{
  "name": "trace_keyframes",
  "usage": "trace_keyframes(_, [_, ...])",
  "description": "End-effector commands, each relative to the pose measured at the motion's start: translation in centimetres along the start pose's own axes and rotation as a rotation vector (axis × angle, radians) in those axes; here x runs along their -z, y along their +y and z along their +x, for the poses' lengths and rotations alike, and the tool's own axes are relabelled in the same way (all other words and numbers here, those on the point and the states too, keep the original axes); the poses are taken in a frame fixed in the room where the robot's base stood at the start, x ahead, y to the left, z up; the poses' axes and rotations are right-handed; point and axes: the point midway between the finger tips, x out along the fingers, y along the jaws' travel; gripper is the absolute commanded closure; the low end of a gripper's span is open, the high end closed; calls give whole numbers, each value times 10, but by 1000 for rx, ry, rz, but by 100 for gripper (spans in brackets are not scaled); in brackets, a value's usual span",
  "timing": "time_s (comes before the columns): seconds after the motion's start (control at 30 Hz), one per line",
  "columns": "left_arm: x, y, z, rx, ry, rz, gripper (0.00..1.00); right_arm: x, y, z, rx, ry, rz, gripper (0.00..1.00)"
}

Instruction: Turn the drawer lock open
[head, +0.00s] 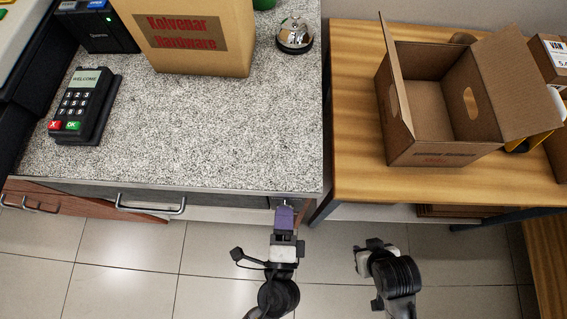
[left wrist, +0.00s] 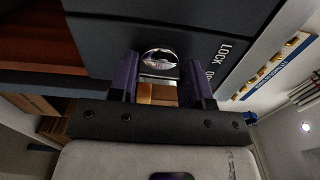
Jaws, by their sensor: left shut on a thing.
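The drawer lock (left wrist: 160,58) is a round chrome piece on a dark drawer front, in the upper middle of the left wrist view. White lettering reading "LOCK" and the start of a second word stand to its right. My left gripper (head: 284,213) has purple fingers and reaches the counter's front near its right corner. In the left wrist view its fingers (left wrist: 160,88) stand on both sides of the lock, shut on its protruding part. The fingertips hide part of the lock. My right gripper (head: 364,260) hangs over the floor to the right; its fingers do not show clearly.
The granite counter (head: 200,150) carries a card terminal (head: 85,107), a paper bag (head: 195,40) and a bell (head: 295,35). A drawer handle (head: 150,208) sticks out to the left of my left gripper. An open cardboard box (head: 440,152) stands on the wooden table (head: 350,105) at right.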

Motion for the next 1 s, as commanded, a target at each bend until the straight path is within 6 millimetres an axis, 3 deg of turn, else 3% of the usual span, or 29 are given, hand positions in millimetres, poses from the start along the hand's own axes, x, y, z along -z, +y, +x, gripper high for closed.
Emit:
trace_keyframes(0.13, [0, 0, 0, 0, 0, 0, 79, 0, 1, 0, -3, 0, -3, 57])
trace_keyframes(0.17, [0, 0, 0, 0, 0, 0, 54, 0, 1, 0, -3, -1, -4, 57])
trace_keyframes(0.43, [0, 0, 0, 0, 0, 1, 30, -1, 3, 0, -8, -1, -10, 57])
trace_keyframes(1.0, [0, 0, 0, 0, 0, 1, 30, 0, 1, 0, -2, 0, -2, 57])
